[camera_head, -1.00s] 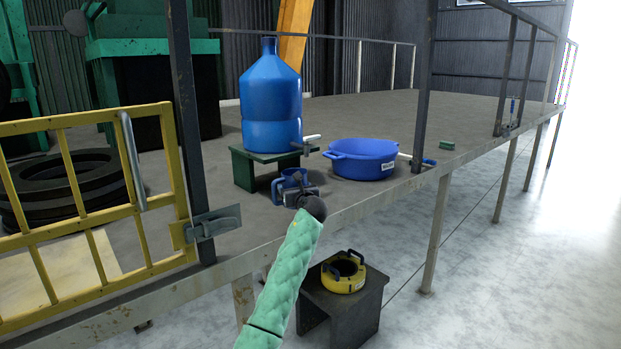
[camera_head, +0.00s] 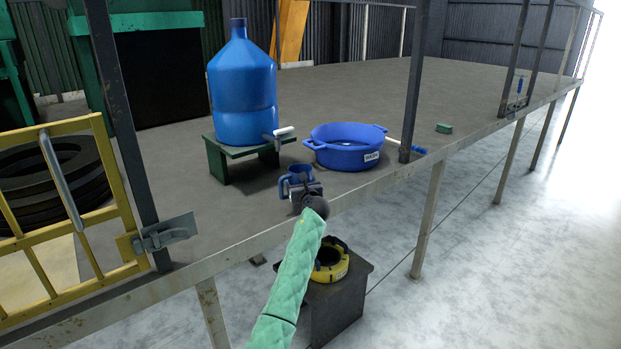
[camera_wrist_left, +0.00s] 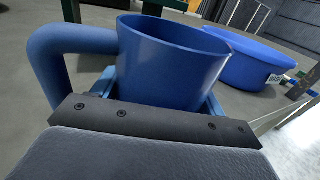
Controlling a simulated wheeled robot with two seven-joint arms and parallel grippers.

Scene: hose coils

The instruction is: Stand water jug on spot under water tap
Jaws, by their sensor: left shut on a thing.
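The small blue water jug (camera_head: 296,181) is upright in front of the green stand, below and slightly right of the tap. My left gripper (camera_head: 303,188) is shut on it. In the left wrist view, the jug (camera_wrist_left: 172,62) is open-topped and looks empty, with its handle to the left. I cannot tell whether its base touches the platform. The water tap (camera_head: 281,132), with a white lever, sticks out from the big blue water bottle (camera_head: 243,95). No marked spot is visible under the tap. My right gripper is not in view.
A blue tub (camera_head: 346,147) stands right of the jug, beside a dark post (camera_head: 414,80). The green stand (camera_head: 222,160) holds the bottle. A yellow gate (camera_head: 75,215) is at left. A yellow ring-shaped object (camera_head: 333,268) sits on a dark block below the platform edge.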

